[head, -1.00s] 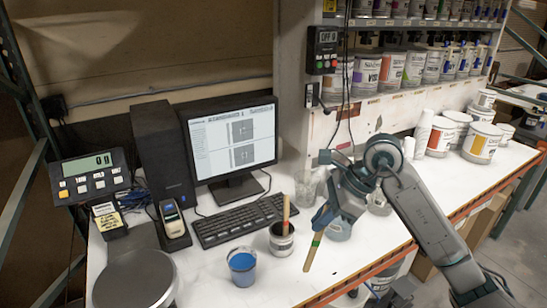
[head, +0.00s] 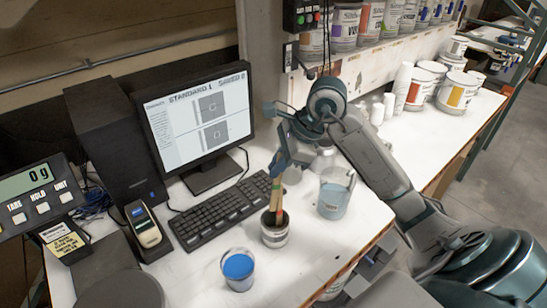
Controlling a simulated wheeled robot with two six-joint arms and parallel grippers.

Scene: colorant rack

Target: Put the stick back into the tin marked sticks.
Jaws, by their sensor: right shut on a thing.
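My right gripper (head: 279,172) is shut on a wooden stick (head: 281,196) with a green band near its upper part. It holds the stick upright over a small tin (head: 275,236) with a dark mouth. Another stick with a reddish-brown tint stands in that tin, and the two overlap in the picture. The held stick's lower end is at or inside the tin's mouth; I cannot tell how deep. The tin's label is too small to read. My left gripper is not in view.
A cup of blue paint (head: 238,269) stands in front of the tin, and a clear beaker of pale blue liquid (head: 335,194) to its right. A keyboard (head: 222,213) lies left of the tin. A scale display (head: 42,194) and monitor (head: 197,117) stand further left.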

